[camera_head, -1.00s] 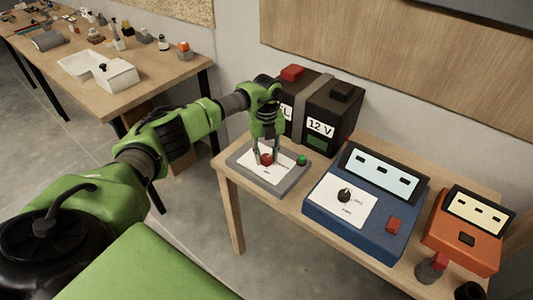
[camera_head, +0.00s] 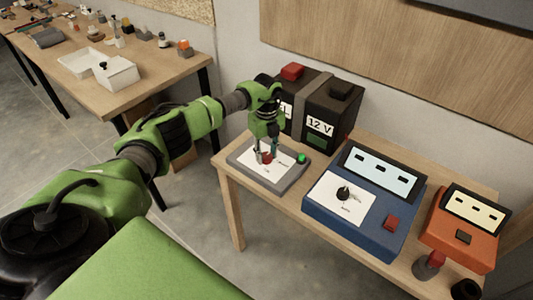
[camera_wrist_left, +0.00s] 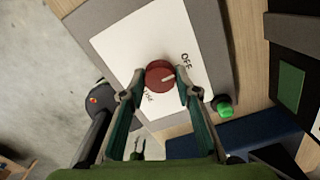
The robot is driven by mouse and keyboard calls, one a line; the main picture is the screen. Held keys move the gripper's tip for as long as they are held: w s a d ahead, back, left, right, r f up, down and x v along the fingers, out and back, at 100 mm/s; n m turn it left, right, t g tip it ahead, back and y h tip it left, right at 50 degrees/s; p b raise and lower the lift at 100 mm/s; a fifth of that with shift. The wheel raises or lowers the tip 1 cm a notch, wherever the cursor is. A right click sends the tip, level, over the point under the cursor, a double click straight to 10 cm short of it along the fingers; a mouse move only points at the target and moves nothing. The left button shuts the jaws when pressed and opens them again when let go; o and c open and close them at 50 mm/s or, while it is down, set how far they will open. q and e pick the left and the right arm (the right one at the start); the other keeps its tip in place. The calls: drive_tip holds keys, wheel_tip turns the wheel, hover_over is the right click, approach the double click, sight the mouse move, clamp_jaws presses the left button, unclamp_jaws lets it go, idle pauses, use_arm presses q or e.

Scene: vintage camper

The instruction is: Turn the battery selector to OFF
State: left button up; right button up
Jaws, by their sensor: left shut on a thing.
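The battery selector is a red round knob (camera_head: 267,159) on a white label plate (camera_head: 286,166) on a grey panel (camera_head: 254,178). My left gripper (camera_head: 266,154) points down over it, its two fingers closed on opposite sides of the knob. In the left wrist view the knob (camera_wrist_left: 160,75) sits between the fingertips (camera_wrist_left: 157,86). A pale pointer line on it runs roughly toward the word OFF, at the right of the label. Another word, partly hidden by a finger, ends in "USE". My right gripper is not in view.
A green button (camera_head: 302,158) is on the panel's right corner. Black batteries (camera_head: 325,118) stand behind it. A blue device (camera_head: 330,230) with a black knob and an orange device (camera_head: 455,245) stand to the right. Another table (camera_head: 150,95) holds small items at the left.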

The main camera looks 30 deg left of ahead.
sight(267, 155)
use_arm(q)
drive_tip(key=o, duration=1.1)
drive_tip(key=shift+r, duration=0.1)
wheel_tip(267, 155, up, 12)
drive_tip(key=shift+f, duration=0.1)
